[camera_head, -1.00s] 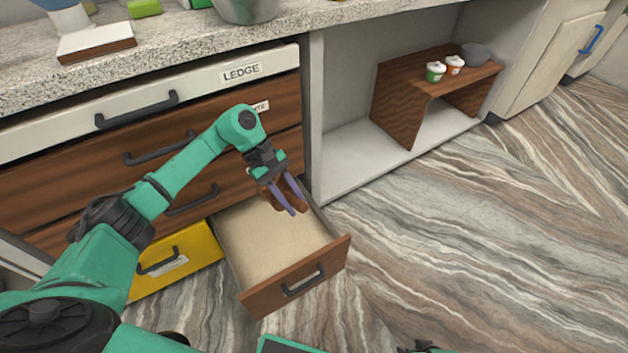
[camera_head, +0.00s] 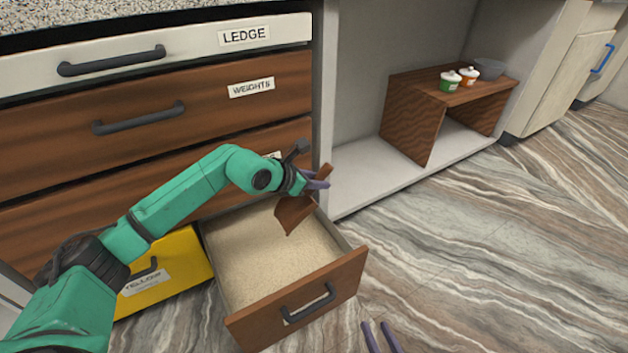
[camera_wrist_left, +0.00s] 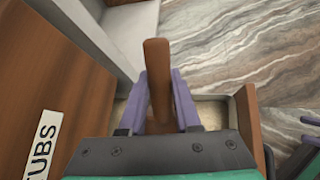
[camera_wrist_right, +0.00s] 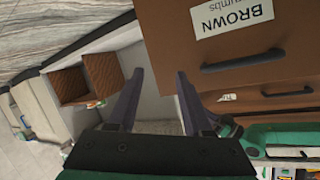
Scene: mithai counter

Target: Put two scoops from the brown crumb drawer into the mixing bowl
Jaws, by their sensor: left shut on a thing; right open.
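The open brown-fronted drawer (camera_head: 345,280) holds pale beige crumbs (camera_head: 265,250); its front also shows in the right wrist view (camera_wrist_right: 225,75) with a label reading BROWN crumbs. My left gripper (camera_head: 318,182) is shut on a brown scoop (camera_head: 292,213) and holds it tilted above the back right part of the drawer. In the left wrist view the scoop (camera_wrist_left: 158,75) stands between the fingers (camera_wrist_left: 165,85). Whether it holds crumbs I cannot tell. My right gripper (camera_head: 380,335) is open and empty, in front of the drawer's right corner. The mixing bowl is out of view.
A yellow drawer front (camera_head: 165,272) is left of the open drawer. Closed drawers (camera_head: 160,110) stand above, under the white LEDGE drawer (camera_head: 190,45). A brown shelf (camera_head: 415,115) with small tubs (camera_head: 450,80) and a grey bowl (camera_head: 488,69) stands right. The floor (camera_head: 480,250) is clear.

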